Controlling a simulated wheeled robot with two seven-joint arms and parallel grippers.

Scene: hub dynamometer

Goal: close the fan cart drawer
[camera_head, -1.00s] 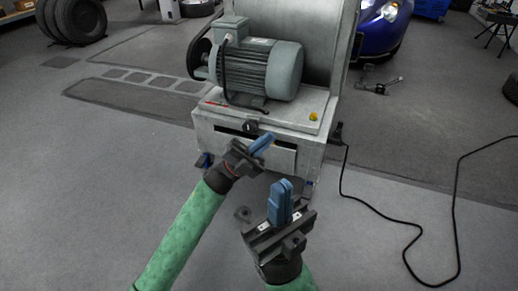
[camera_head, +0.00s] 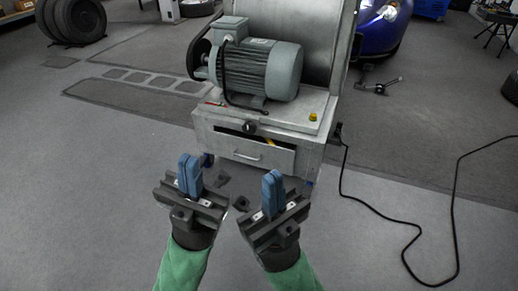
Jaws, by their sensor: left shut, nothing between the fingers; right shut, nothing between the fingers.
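The fan cart (camera_head: 310,125) stands ahead of me, with a grey motor (camera_head: 262,70) on top. Its drawer (camera_head: 270,158) is in the front face, with a small pale handle. A dark gap shows above the drawer front, with a bit of something yellow inside, so the drawer stands partly open. My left gripper (camera_head: 190,172) is shut and empty, in front of the cart's lower left. My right gripper (camera_head: 272,190) is shut and empty, in front of the drawer's lower right. Both appear apart from the drawer.
A black cable (camera_head: 388,203) runs from the cart's right side across the floor. Tyres (camera_head: 72,20) stand at the back left and a blue car (camera_head: 382,28) at the back right. The floor left of the cart is clear.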

